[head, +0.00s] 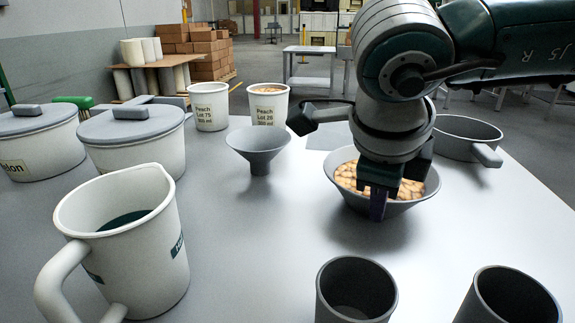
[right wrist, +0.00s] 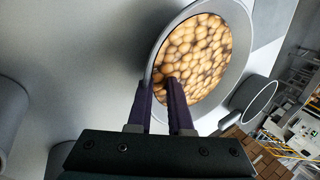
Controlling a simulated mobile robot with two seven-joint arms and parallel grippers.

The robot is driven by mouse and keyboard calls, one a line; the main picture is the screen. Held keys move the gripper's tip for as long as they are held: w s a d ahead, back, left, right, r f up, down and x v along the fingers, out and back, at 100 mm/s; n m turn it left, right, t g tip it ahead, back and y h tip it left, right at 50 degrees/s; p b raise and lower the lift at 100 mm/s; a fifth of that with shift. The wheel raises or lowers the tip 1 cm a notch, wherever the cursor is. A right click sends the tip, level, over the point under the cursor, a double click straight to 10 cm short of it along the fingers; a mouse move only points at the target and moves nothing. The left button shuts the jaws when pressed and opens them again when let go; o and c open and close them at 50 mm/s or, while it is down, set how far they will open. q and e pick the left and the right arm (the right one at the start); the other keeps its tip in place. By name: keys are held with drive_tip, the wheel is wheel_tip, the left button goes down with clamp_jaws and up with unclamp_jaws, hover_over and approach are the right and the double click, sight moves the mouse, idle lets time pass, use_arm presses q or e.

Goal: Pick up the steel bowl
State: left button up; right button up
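The steel bowl (head: 413,193) is grey and flared, filled with tan round candies, and sits right of the middle of the table in the head view. It also shows in the right wrist view (right wrist: 232,75). My right gripper (head: 380,205) points down at the bowl's near rim. In the right wrist view its two purple fingers (right wrist: 158,88) stand at the rim, one toward the outside and one over the candies, with a narrow gap between them. Whether they touch the wall is unclear. The head view hides part of the near rim. My left gripper is out of view.
A grey funnel (head: 258,142) stands left of the bowl, and a grey pan (head: 465,132) behind right. Two dark cups (head: 355,292) (head: 508,297) stand in front. A white jug (head: 135,240) and lidded pots (head: 132,135) are at left. Labelled tubs (head: 268,105) stand behind.

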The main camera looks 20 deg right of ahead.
drive_tip(key=shift+w+d+f, duration=0.15)
drive_tip(key=shift+f, duration=0.15)
drive_tip(key=shift+c, duration=0.3)
clamp_jaws()
drive_tip(key=shift+r, duration=0.1)
idle(0.8)
